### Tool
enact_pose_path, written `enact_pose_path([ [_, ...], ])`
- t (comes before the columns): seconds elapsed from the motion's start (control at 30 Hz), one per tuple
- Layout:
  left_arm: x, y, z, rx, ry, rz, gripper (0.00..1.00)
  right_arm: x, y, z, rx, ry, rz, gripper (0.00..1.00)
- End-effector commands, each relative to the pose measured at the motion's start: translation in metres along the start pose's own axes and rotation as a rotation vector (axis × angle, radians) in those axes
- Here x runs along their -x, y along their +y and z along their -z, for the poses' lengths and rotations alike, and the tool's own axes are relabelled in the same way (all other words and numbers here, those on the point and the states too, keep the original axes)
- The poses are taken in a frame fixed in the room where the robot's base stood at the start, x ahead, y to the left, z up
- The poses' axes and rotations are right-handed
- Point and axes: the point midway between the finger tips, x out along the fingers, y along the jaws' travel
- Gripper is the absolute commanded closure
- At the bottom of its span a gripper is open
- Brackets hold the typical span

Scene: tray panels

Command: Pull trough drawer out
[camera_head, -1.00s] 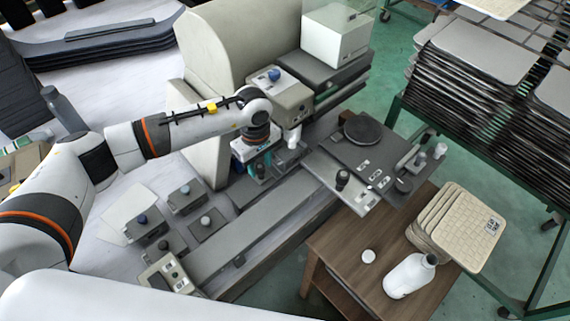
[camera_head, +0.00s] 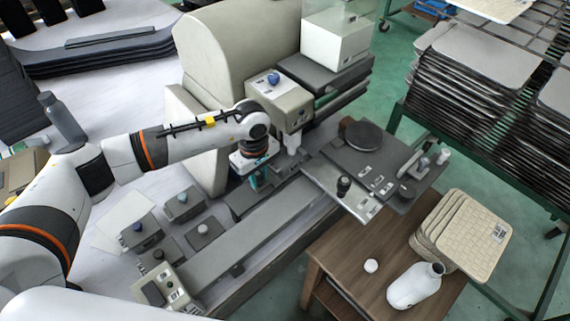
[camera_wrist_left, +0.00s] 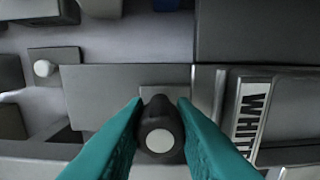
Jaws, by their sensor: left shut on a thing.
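My left gripper (camera_head: 258,180) reaches down at the rear side of the long grey machine bed, beside a low dark grey block (camera_head: 242,202). In the left wrist view its teal fingers (camera_wrist_left: 158,128) are shut on a black round knob (camera_wrist_left: 158,106) with a pale end cap. Behind the knob is a flat grey panel (camera_wrist_left: 100,88), likely the trough drawer's front. The knob is hidden behind my fingers in the head view. How far the drawer is out cannot be told. My right gripper is not in view.
Several small knobbed boxes (camera_head: 182,203) lie left of the gripper. A long grey bar (camera_head: 240,246) runs in front. A beige box with a blue knob (camera_head: 280,98) stands behind. A wooden table (camera_head: 350,262) carries a white bottle (camera_head: 412,285) and stacked tan panels (camera_head: 468,235).

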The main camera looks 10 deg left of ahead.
Motion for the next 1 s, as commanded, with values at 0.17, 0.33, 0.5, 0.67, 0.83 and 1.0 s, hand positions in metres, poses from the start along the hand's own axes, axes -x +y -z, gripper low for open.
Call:
enact_pose_path([
  [0.17, -0.001, 0.011, -0.001, 0.0, 0.0, -0.005, 0.91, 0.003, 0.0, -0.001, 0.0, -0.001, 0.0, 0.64],
  [0.33, -0.001, 0.019, 0.0, 0.0, -0.001, -0.005, 0.91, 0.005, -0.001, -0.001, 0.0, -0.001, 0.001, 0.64],
  [0.5, -0.001, 0.028, 0.0, 0.0, 0.0, -0.006, 0.91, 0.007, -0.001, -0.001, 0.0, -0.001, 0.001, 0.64],
  [0.67, -0.001, 0.036, 0.0, 0.001, 0.0, -0.006, 0.91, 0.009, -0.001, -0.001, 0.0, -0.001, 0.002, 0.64],
  [0.83, -0.001, 0.045, 0.0, 0.0, 0.0, -0.005, 0.91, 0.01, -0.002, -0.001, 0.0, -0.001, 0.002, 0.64],
  [1.0, -0.001, 0.053, 0.0, -0.001, 0.001, -0.005, 0.91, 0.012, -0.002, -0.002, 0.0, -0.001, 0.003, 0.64],
])
